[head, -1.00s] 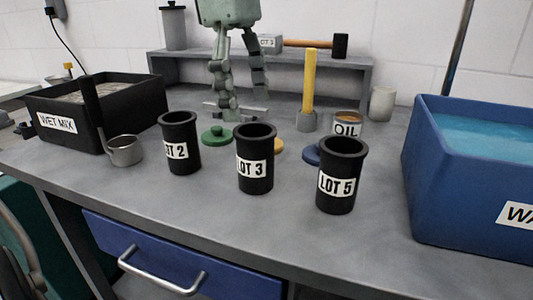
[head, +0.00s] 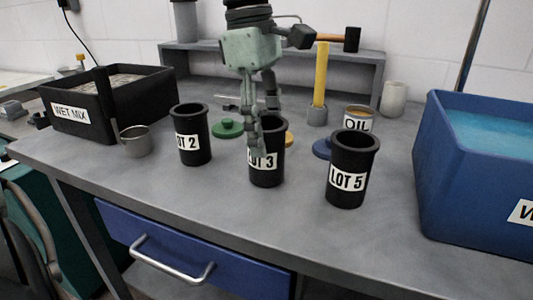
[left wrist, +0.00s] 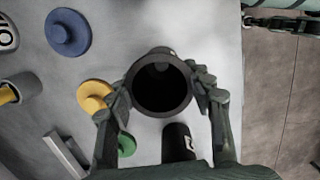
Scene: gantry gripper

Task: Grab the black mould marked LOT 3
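The black LOT 3 mould (head: 268,172) stands upright on the bench between two similar moulds, LOT 2 (head: 194,143) and LOT 5 (head: 348,180). My left gripper (head: 262,128) points down over LOT 3, with one finger in front of its label, partly hiding it. In the left wrist view the round open mouth of LOT 3 (left wrist: 161,92) lies between the two spread fingers of the left gripper (left wrist: 160,88). The fingers are close to its rim; firm contact cannot be made out. Part of what looks like my right gripper (left wrist: 283,22) shows at the top right corner.
A black WET MIX tub (head: 95,121) and a metal cup (head: 136,142) stand left. A blue water tub (head: 455,205) stands right. Behind are a green lid (head: 227,128), a blue lid (head: 322,149), an OIL can (head: 357,122) and a yellow-handled tool (head: 320,80). The bench front is clear.

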